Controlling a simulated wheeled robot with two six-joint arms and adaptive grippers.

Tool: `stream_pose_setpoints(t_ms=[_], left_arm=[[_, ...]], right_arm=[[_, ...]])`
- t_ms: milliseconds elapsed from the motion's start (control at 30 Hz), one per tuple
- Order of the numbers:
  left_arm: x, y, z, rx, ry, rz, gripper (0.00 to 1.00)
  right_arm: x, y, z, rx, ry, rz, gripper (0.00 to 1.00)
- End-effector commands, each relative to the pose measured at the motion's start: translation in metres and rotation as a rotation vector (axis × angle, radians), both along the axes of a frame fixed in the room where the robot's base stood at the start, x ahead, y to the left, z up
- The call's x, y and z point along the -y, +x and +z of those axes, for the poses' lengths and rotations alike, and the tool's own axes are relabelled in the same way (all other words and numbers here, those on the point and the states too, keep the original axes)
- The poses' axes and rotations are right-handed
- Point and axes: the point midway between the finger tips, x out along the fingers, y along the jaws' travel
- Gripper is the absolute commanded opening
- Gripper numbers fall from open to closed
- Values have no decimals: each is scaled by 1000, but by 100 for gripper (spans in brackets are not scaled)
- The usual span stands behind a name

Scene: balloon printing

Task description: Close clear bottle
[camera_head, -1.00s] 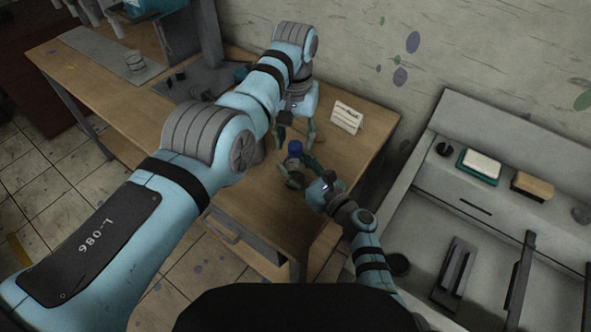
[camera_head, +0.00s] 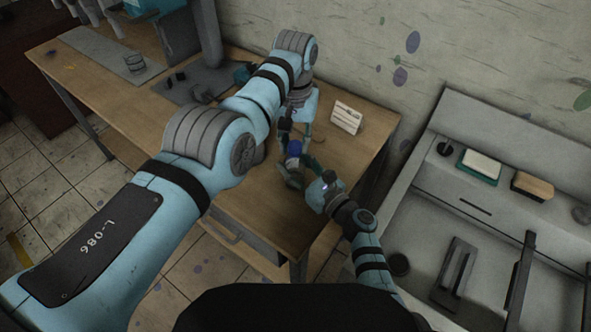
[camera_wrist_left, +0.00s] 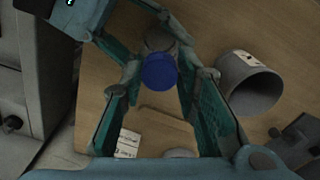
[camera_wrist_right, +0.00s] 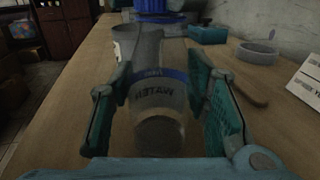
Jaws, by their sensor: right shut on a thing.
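The clear bottle stands upright between the fingers of my right gripper (camera_wrist_right: 165,105). Its see-through body (camera_wrist_right: 160,135) carries the word WATER and a blue band in the right wrist view. My right gripper is shut on it. A blue cap (camera_head: 295,147) shows at the bottle's top. It also shows from above in the left wrist view (camera_wrist_left: 159,72). My left gripper (camera_wrist_left: 158,68) has its teal fingers on either side of the cap, with small gaps visible, so it looks open. I cannot tell whether the cap is seated.
A grey cup-like container (camera_wrist_left: 250,88) stands close by. A white card (camera_head: 346,117) stands near the table's back edge, and a round dish (camera_wrist_right: 257,52) is near it. The wooden table (camera_head: 255,200) is bare in front.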

Motion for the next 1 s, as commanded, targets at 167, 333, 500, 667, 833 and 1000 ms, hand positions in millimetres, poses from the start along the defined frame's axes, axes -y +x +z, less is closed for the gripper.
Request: stream_pose_setpoints(t_ms=[167,333,500,667,833,1000], left_arm=[[0,0,0,0,0,0,49],[0,0,0,0,0,0,49],[0,1,9,0,0,-1,49],[0,1,35,-3,0,-1,49],[0,0,63,-3,-1,1,49],[0,-1,75,-3,0,1,49]], right_arm=[[0,0,-2,-4,-2,-1,0],[0,-1,-2,-4,-2,0,0],[0,-1,-2,-4,-2,0,0],[0,-1,-2,-4,-2,0,0],[0,-1,-2,-4,-2,0,0],[0,-1,-2,-4,-2,0,0]])
